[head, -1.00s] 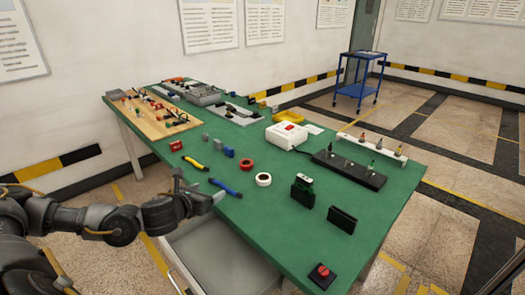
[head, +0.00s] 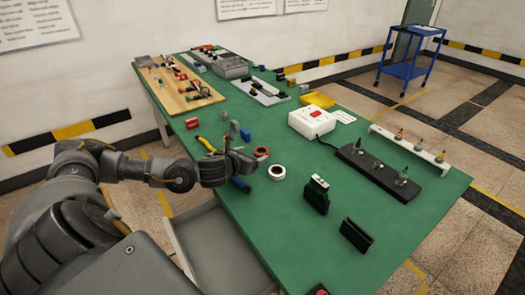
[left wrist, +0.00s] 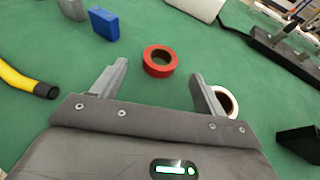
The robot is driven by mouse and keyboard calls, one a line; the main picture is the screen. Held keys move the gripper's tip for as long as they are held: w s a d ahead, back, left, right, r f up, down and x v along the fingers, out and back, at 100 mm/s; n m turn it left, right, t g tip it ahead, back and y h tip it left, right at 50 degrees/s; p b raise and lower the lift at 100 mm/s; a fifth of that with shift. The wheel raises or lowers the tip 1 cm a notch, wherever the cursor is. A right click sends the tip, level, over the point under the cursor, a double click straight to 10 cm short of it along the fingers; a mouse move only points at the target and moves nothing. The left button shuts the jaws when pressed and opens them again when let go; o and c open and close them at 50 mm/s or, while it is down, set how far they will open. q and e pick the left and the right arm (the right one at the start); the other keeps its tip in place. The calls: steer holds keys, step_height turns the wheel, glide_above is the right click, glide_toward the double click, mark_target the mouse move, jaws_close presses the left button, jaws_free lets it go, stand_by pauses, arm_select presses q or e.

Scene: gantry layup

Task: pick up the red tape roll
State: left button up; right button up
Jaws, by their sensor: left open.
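The red tape roll (left wrist: 159,62) lies flat on the green table in the left wrist view, ahead of and between my left gripper's fingers. In the head view the red tape roll (head: 261,152) shows just beyond my left gripper (head: 236,142). The left gripper (left wrist: 158,84) is open and empty, its two fingers spread apart. A white tape roll (left wrist: 225,101) lies beside the right-hand finger and is partly hidden by it. My right gripper does not show.
A blue block (left wrist: 104,25) and a yellow-handled tool (left wrist: 27,82) lie to the left in the wrist view. A white box (head: 311,121) and black holder (head: 377,171) stand to the right on the green table (head: 285,220).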

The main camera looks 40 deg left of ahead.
mark_target(264, 150)
arm_select(q)
steer(key=shift+w+a+f, duration=0.1)
steer(key=shift+w+f, duration=0.05)
steer(key=shift+w, duration=0.3)
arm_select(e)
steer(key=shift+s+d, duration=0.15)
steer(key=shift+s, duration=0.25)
arm_select(q)
steer(key=shift+w, duration=0.25)
steer(key=p+x, duration=0.1)
steer(key=x, duration=0.2)
steer(key=shift+w+f, duration=0.1)
steer(key=shift+w, duration=0.25)
steer(key=shift+w+f+p, duration=0.3)
steer(key=shift+w, duration=0.1)
steer(key=c, duration=1)
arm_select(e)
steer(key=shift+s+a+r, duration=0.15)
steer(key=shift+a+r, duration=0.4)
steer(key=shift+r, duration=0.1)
arm_select(q)
steer(key=shift+r, duration=0.1)
